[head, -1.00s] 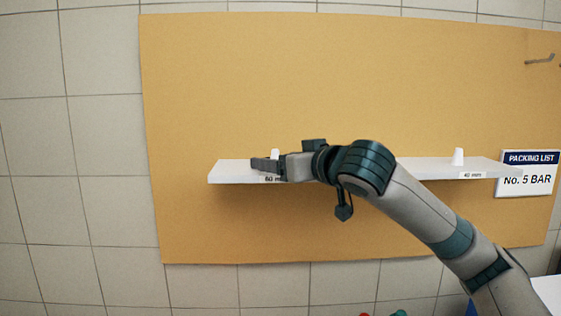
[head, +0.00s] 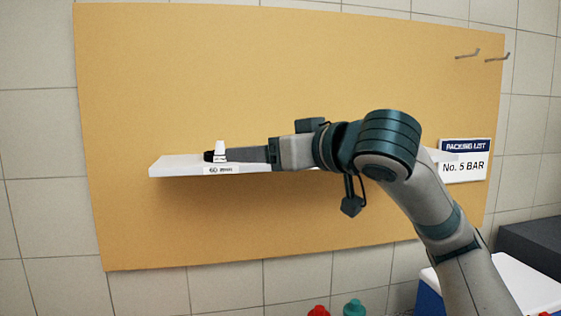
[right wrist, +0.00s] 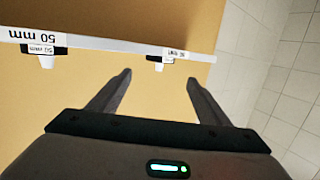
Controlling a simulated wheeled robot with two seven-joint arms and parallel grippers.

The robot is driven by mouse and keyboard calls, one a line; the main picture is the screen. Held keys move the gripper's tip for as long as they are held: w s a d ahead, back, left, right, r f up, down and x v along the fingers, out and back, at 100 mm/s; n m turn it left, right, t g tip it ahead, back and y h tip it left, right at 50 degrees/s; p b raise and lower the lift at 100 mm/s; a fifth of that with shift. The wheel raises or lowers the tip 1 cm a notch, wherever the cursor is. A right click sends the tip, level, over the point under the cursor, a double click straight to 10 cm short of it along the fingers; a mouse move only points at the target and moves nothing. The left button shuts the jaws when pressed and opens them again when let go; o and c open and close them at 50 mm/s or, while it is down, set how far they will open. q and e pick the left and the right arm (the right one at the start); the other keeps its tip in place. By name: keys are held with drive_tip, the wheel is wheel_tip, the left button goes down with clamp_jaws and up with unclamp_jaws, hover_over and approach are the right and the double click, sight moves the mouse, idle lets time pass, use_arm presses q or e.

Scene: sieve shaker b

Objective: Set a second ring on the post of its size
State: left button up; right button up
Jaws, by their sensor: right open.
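In the head view a white shelf (head: 175,166) holds a white post (head: 219,146) above a 60 mm label. A black ring (head: 208,156) with a white tag sits around its base. In the right wrist view, which is upside down, this ring (right wrist: 153,58) shows on its post, and another black ring (right wrist: 30,49) tagged 50 mm sits on the post by the 50 mm label. My right gripper (right wrist: 159,76) is open and empty, its fingers apart from the 60 mm ring. In the head view my right arm hides the shelf's middle and most of its right end. My left gripper is out of view.
The shelf is mounted on a tan board (head: 300,220). A sign (head: 464,160) reads packing list, No. 5 BAR. Two hooks (head: 467,53) stick out at the upper right. A blue and white cooler (head: 525,285), a dark box (head: 535,240) and bottle tops (head: 354,308) are below.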

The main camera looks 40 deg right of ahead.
drive_tip(key=s, duration=0.3)
drive_tip(key=s+b, duration=0.1)
drive_tip(key=shift+s+d+r, duration=0.2)
drive_tip(key=shift+s+r, duration=0.2)
idle(0.6)
